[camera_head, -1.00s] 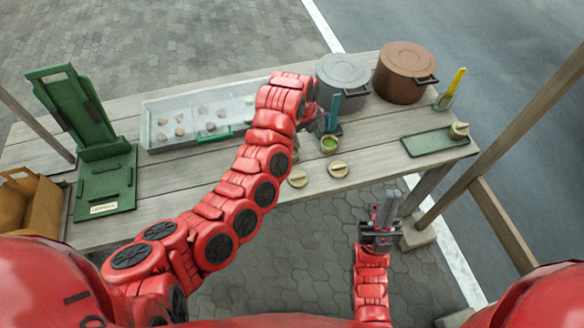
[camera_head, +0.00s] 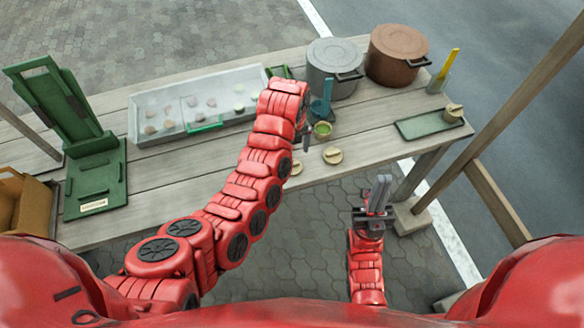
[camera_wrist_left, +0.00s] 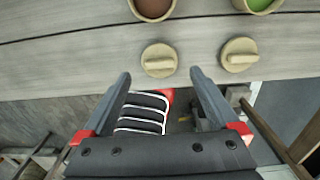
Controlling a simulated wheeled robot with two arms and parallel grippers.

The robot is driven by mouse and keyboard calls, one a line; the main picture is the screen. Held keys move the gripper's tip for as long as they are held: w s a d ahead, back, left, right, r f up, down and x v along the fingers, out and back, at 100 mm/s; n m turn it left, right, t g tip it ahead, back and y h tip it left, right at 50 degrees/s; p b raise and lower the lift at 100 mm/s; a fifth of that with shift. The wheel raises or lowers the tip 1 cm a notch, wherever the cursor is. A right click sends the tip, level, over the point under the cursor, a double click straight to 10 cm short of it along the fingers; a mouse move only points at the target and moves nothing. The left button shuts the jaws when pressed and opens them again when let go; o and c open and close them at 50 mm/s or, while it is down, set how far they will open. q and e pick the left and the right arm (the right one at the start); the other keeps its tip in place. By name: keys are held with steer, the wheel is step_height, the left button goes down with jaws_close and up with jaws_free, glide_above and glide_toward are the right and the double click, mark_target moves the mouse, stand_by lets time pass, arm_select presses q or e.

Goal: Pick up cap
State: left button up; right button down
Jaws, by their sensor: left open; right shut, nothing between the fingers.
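Two round beige caps, each with a raised bar on top, lie near the table's front edge. The left cap (camera_wrist_left: 159,60) is just beyond my left gripper (camera_wrist_left: 160,74), which is open and empty, its fingertips on either side of the cap's near edge. In the head view that cap (camera_head: 297,168) is partly hidden by my left arm. The right cap (camera_wrist_left: 239,54) also shows in the head view (camera_head: 333,155), to the right of the fingers. My right gripper (camera_head: 382,190) is shut and empty, in front of the table.
A green-filled cup (camera_wrist_left: 260,4) and a brown-filled cup (camera_wrist_left: 152,9) stand behind the caps. A grey pot (camera_head: 334,66) and a brown pot (camera_head: 397,55) stand farther back. A green tray (camera_head: 418,126) with a capped jar (camera_head: 453,112) is at right. A wooden post (camera_head: 500,120) rises beside it.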

arm_select(q)
steer(key=shift+f, duration=0.25)
steer(key=shift+s+f+p, duration=0.2)
steer(key=shift+f+p, duration=0.15)
steer(key=shift+p, duration=0.05)
steer(key=f+p, duration=0.1)
steer(key=f, duration=0.3)
steer(key=shift+s+f, duration=0.1)
steer(key=shift+s, duration=0.1)
steer(key=shift+w+f, duration=0.1)
steer(key=shift+f, duration=0.15)
steer(key=c, duration=1.4)
